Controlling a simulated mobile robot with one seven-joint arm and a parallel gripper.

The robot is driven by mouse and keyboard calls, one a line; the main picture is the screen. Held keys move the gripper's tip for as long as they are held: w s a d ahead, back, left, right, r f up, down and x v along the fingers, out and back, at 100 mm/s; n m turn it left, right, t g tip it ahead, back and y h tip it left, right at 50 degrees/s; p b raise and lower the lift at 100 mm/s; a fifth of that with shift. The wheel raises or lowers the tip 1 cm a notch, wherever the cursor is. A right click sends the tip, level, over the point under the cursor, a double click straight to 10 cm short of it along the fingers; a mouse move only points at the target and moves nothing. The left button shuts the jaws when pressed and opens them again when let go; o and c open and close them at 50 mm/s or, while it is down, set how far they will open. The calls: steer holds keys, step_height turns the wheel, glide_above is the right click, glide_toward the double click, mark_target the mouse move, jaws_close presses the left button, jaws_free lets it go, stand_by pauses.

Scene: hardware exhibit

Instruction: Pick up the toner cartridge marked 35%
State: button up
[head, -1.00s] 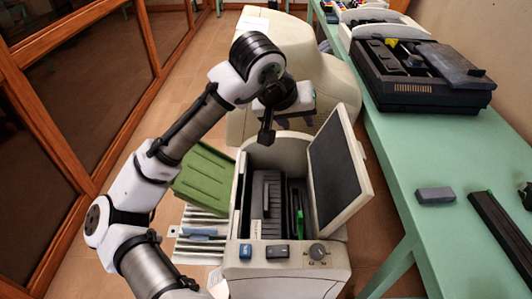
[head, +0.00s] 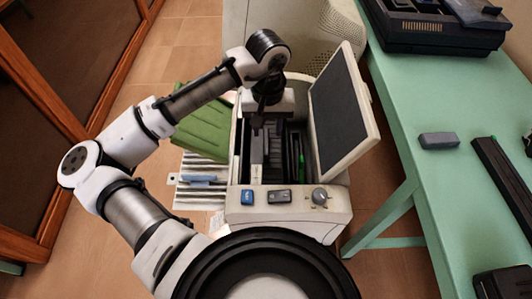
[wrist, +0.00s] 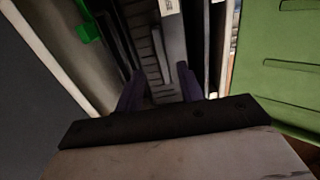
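A black ribbed cartridge (head: 257,150) stands in the open bay of a cream office machine (head: 300,213). It shows in the wrist view as a dark ribbed block (wrist: 158,62) with a small white label at the top. I cannot read any 35% mark. A second dark unit with a green tab (head: 301,165) is beside it; the tab also shows in the wrist view (wrist: 87,28). My gripper (wrist: 159,88) points down into the bay, its two dark fingers apart on either side of the ribbed block. I cannot tell whether they touch it. The fingertips are partly lost in shadow.
The machine's raised lid (head: 343,108) stands close on the right of my gripper. A green panel (head: 207,122) and a ridged white tray (head: 197,183) are on the left. The green table (head: 407,160) on the right holds a grey block (head: 438,140) and black equipment (head: 430,28).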

mark_target(266, 141)
steer(key=f, duration=0.4)
steer(key=shift+a+f, duration=0.2)
steer(key=shift+f, duration=0.05)
jaws_close()
steer(key=shift+r, duration=0.1)
stand_by(1.1)
